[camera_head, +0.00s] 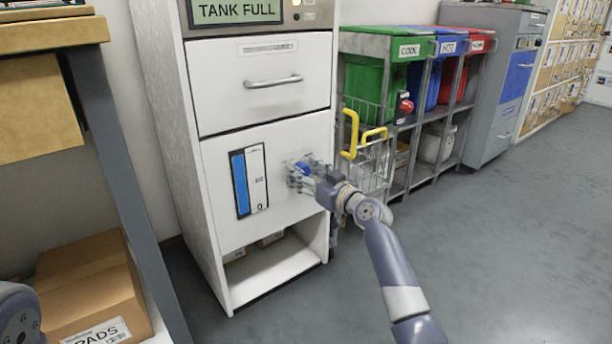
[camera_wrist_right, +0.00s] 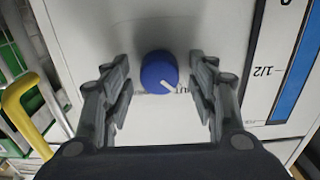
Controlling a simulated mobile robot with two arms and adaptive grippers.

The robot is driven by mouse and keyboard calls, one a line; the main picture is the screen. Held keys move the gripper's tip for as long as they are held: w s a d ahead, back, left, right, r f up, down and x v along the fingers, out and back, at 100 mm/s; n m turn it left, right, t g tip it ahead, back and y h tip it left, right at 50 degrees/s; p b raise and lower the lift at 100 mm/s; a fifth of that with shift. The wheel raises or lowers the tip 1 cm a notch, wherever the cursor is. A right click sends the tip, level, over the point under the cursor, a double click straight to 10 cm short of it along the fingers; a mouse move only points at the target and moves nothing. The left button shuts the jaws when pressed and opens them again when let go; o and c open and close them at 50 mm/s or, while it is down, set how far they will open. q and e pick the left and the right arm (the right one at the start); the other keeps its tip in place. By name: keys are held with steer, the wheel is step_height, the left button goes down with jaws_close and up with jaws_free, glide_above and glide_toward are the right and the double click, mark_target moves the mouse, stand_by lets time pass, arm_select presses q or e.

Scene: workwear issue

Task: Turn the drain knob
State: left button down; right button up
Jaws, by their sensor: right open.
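The drain knob is round and blue with a white pointer line; it sits on the white lower panel of the cabinet in the head view (camera_head: 304,168) and shows between my fingers in the right wrist view (camera_wrist_right: 158,72). My right gripper (camera_head: 302,173) is open around the knob, with a finger on each side and a gap to both in the right wrist view (camera_wrist_right: 160,90). Lettering beside the knob is partly hidden by it. A blue level gauge (camera_head: 249,180) is on the panel left of the knob. The display (camera_head: 236,10) reads TANK FULL. My left gripper is not in view.
A wire basket with yellow handles (camera_head: 351,135) stands just right of the cabinet, close to my right gripper. Green, blue and red bins sit in a grey rack (camera_head: 397,125) behind it. A cardboard box (camera_head: 88,290) is at lower left. The floor at right is clear.

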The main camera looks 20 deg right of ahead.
steer(key=c, duration=1.1)
steer(key=shift+o, duration=0.2)
